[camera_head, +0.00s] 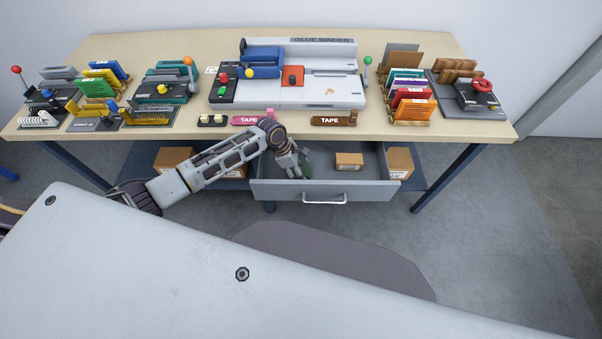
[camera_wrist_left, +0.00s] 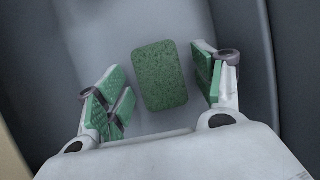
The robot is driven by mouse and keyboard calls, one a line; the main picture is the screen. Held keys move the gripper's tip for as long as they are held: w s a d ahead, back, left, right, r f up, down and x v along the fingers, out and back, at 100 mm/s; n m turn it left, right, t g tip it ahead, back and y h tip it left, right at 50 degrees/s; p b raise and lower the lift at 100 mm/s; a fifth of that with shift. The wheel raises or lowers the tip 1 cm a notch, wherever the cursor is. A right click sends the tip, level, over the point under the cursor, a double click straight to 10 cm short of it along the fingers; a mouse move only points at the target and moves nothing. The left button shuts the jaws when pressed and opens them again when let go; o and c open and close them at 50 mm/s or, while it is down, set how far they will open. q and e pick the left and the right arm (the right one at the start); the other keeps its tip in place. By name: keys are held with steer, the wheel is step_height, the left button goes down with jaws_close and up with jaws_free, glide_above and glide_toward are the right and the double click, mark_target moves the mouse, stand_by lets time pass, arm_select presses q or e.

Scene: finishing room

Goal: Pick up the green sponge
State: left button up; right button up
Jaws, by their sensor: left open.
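The green sponge (camera_wrist_left: 160,76) lies flat on the grey floor of the open drawer (camera_head: 326,189). In the left wrist view it sits between the spread fingers of my left gripper (camera_wrist_left: 162,92), with a gap on each side. In the head view my left gripper (camera_head: 296,172) reaches down into the left part of the drawer. It is open and empty, with green pads on its fingers. In the head view a bit of green (camera_head: 305,165) shows beside the fingers, and most of the sponge is hidden. My right gripper is not in view.
A small cardboard box (camera_head: 348,161) lies in the drawer's right half. Another box (camera_head: 400,163) stands right of the drawer, and one (camera_head: 173,158) stands at the left. The table (camera_head: 440,50) above holds a glue binder (camera_head: 300,95), tape dispensers and racks. Drawer walls are close around the gripper.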

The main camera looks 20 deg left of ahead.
arm_select(q)
steer(key=shift+c, duration=0.3)
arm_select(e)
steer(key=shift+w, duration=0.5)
arm_select(q)
steer(key=c, duration=0.7)
steer(key=shift+r, duration=0.2)
step_height(320, 180, up, 10)
steer(key=shift+f+p, duration=0.15)
steer(key=shift+p, duration=0.35)
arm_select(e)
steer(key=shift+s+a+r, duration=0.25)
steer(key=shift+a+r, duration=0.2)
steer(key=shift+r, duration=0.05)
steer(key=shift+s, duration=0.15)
